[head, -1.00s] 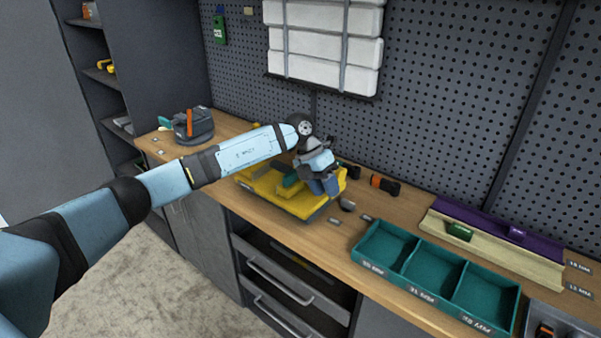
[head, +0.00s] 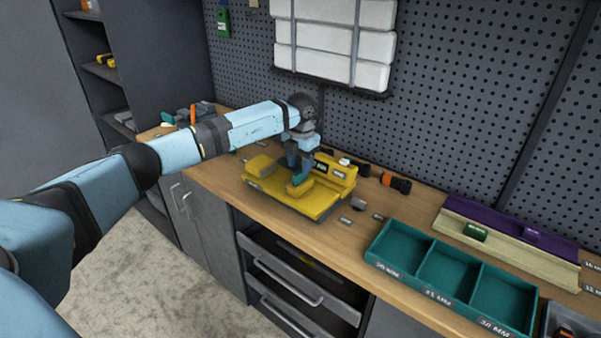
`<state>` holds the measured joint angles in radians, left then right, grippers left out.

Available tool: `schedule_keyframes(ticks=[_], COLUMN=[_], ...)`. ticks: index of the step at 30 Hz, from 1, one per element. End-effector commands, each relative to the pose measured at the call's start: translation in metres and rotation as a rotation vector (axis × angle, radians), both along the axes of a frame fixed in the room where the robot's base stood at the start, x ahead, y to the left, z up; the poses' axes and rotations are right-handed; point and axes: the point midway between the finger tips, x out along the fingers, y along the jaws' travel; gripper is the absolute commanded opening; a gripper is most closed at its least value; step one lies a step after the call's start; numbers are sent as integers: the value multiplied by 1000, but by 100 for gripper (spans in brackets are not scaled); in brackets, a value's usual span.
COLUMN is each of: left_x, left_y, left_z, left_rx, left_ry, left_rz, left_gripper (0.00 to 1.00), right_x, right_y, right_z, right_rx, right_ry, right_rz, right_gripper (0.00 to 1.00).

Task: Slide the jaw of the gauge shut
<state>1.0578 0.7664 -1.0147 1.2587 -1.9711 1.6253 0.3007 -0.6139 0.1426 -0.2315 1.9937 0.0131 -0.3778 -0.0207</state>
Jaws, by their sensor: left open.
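The yellow gauge (head: 322,207) lies on the wooden workbench in the middle of the head view. I cannot tell for sure which part is the sliding jaw. My left gripper (head: 296,167) points down over the middle of the gauge, close to the teal piece. It is open; its fingertips are partly hidden, and I cannot tell whether they touch anything. My right gripper is not in view.
A teal three-compartment tray (head: 416,248) stands to the right, with purple and cream rails (head: 510,243) behind it. An orange-and-black cylinder (head: 396,183) and small grey pieces (head: 358,204) lie right of the gauge. A pegboard (head: 440,110) closes off the back.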

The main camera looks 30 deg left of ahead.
Motion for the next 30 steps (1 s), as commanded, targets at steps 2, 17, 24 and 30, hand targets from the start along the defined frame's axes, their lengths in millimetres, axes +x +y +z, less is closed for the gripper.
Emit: schedule_keyframes(ticks=[2,17,24,30], left_x=[-1,0,0,0], left_y=[0,0,0,0], left_z=[-14,-43,-42,-42], left_rx=[0,-1,-1,-1], left_ry=[2,0,0,0], left_rz=[0,-1,-1,0], left_gripper=[43,43,6,0], right_x=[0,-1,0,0], right_y=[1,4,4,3], right_z=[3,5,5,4], right_rx=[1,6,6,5], right_ry=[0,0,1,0], right_rz=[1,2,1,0], right_gripper=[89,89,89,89])
